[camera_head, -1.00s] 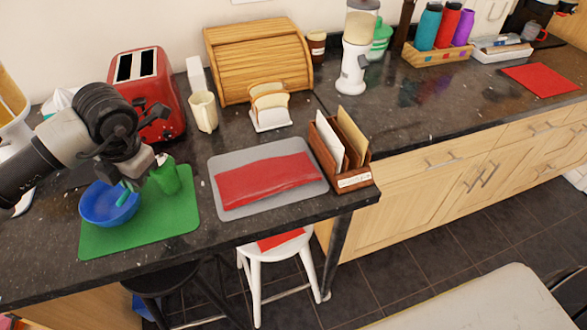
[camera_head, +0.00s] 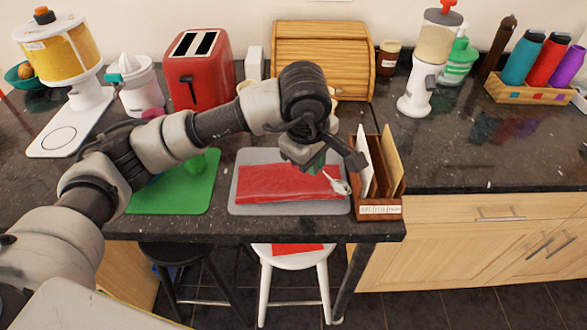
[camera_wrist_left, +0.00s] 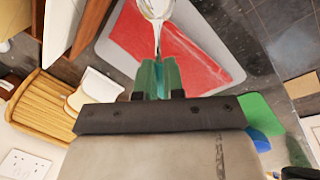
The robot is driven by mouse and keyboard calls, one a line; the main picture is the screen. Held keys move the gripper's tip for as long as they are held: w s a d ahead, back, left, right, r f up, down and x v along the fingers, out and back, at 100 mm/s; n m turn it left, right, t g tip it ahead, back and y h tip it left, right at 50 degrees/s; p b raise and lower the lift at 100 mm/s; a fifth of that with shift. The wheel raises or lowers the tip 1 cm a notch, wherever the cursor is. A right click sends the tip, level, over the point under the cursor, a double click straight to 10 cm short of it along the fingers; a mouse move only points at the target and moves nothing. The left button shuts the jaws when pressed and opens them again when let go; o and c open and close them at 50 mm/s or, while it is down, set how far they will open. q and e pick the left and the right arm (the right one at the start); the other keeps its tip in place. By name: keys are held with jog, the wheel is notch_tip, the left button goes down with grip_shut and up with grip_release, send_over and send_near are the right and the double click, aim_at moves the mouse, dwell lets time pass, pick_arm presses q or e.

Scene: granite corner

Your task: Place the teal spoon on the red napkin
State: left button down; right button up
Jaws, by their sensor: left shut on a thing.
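My left gripper (camera_head: 312,166) is over the right part of the red napkin (camera_head: 262,183), which lies on a grey placemat (camera_head: 236,208). It is shut on the teal spoon (camera_head: 339,185). The spoon's pale, shiny bowl end sticks out to the lower right in the head view. In the left wrist view, the spoon (camera_wrist_left: 157,30) points away from the gripper (camera_wrist_left: 157,78), with teal at its grip and the napkin (camera_wrist_left: 195,62) beneath. The spoon appears above the napkin; I cannot tell the gap. My right gripper is not in view.
A wooden letter holder (camera_head: 390,190) stands just right of the placemat. A green mat (camera_head: 195,200) lies to the left, with its blue bowl mostly hidden behind my arm. A red toaster (camera_head: 205,75) and bread box (camera_head: 322,50) stand behind. A white stool (camera_head: 290,260) is below.

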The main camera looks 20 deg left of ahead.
pick_arm(q)
jog(key=p, duration=0.2)
send_over(284, 178)
jog(key=f, duration=0.4)
jog(key=shift+s+d, duration=0.3)
jog(key=shift+s, duration=0.05)
jog(key=shift+w+a+f, duration=0.25)
jog(key=shift+a+f, duration=0.15)
jog(key=shift+f, duration=0.05)
jog(key=shift+f+p, duration=0.5)
jog(key=shift+f, duration=1.5)
jog(key=shift+f, duration=0.15)
jog(key=c, duration=1.2)
grip_release()
jog(key=shift+c, duration=0.2)
jog(key=shift+s, duration=0.1)
